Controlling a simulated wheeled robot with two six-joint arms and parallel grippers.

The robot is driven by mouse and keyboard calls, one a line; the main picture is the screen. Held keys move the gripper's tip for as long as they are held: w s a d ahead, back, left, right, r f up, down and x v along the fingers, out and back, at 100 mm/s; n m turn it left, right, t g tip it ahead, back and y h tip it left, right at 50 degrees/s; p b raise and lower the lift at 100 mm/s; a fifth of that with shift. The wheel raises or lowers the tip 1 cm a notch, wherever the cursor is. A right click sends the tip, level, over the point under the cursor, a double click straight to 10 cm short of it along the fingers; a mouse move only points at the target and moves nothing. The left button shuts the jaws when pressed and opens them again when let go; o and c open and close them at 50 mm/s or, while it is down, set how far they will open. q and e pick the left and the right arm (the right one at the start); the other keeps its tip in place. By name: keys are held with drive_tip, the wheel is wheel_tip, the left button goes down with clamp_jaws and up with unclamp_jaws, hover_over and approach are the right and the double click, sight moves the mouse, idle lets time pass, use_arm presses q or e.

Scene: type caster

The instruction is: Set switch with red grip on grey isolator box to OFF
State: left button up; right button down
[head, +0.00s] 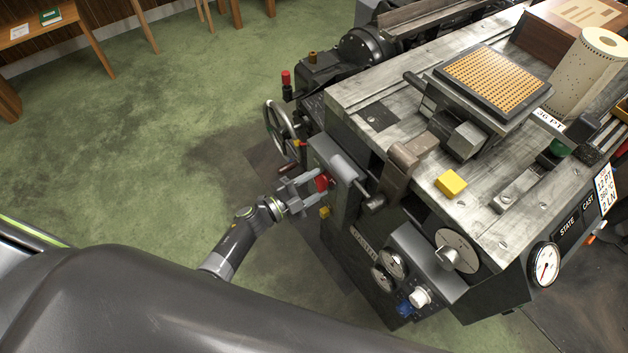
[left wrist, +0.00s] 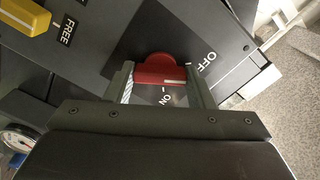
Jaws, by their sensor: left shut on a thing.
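The red grip (head: 322,183) of the switch is on the side of the grey isolator box (head: 318,150), at the near left side of the machine. My left gripper (head: 308,184) reaches it from the left, its fingers on either side of it. In the left wrist view the red grip (left wrist: 157,70) sits between the two fingers (left wrist: 160,82), which are shut on it. The label ON shows between the fingers and the label OFF to the right, beyond the right finger. A white line shows on the grip. The fingers hide part of the switch. My right gripper is not in view.
A yellow handle (left wrist: 28,18) marked FREE is at upper left of the wrist view. A handwheel (head: 279,128) stands beyond the box. Gauges (head: 390,264) and a large dial (head: 457,250) are on the machine's near face. Open green floor lies left of my arm.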

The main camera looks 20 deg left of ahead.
use_arm(q)
drive_tip(key=shift+n+p, duration=0.55)
drive_tip(key=shift+n, duration=0.65)
drive_tip(key=o, duration=1)
drive_tip(key=b+v, duration=0.1)
drive_tip(key=v, duration=1.6)
drive_tip(key=shift+s+a+f, duration=0.1)
drive_tip(key=shift+s+a, duration=0.1)
